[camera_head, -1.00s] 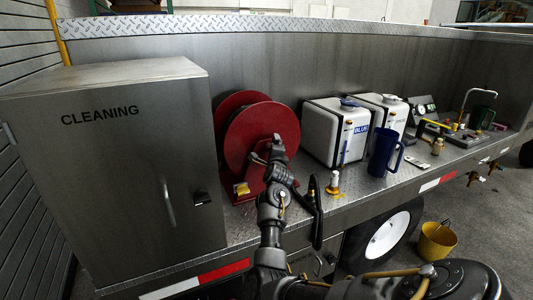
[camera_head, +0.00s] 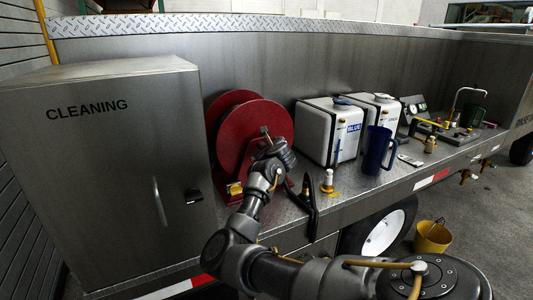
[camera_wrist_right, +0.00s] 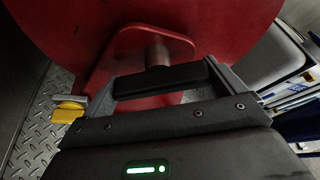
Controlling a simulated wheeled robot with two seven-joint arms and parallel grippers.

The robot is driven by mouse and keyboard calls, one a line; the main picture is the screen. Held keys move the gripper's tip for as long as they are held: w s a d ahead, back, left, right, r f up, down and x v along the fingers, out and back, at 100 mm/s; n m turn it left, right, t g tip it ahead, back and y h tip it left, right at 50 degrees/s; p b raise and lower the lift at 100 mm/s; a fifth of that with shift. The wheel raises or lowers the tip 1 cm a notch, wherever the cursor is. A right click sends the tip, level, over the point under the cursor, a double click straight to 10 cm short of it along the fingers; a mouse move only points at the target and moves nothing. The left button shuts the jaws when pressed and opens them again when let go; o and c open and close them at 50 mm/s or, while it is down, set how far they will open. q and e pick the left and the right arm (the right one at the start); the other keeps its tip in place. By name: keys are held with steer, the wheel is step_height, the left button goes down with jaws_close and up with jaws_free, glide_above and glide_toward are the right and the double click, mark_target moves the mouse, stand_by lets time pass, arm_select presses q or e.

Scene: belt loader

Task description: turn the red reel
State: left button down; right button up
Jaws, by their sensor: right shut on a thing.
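The red reel (camera_head: 244,128) stands upright on the metal deck, right of the cleaning cabinet. Its red disc (camera_wrist_right: 70,25) fills the top of the right wrist view. A short peg-like handle (camera_wrist_right: 157,54) sticks out from a red arm on the reel's face. My right gripper (camera_head: 266,138) is at the reel's face, just right of its middle. In the right wrist view my right gripper (camera_wrist_right: 160,82) is shut on the handle; the dark fingers hide part of the grip. My left gripper is not in view.
The cleaning cabinet (camera_head: 100,180) stands close on the left. White tanks (camera_head: 328,132), a blue jug (camera_head: 377,150) and a brass-and-white fitting (camera_head: 327,181) are on the right. A black nozzle (camera_head: 309,207) is near my forearm. A yellow bucket (camera_head: 433,238) is on the floor.

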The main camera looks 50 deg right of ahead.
steer(key=shift+f+m+y, duration=0.25)
steer(key=shift+m+y, duration=0.05)
stand_by(0.4)
steer(key=o, duration=1)
steer(key=shift+r, duration=0.1)
steer(key=shift+s, duration=0.1)
steer(key=p+v, duration=0.2)
steer(key=v, duration=0.8)
steer(key=shift+s+a+r+p, duration=0.1)
steer(key=shift+s+a+p, duration=0.15)
steer(key=shift+s+p, duration=0.1)
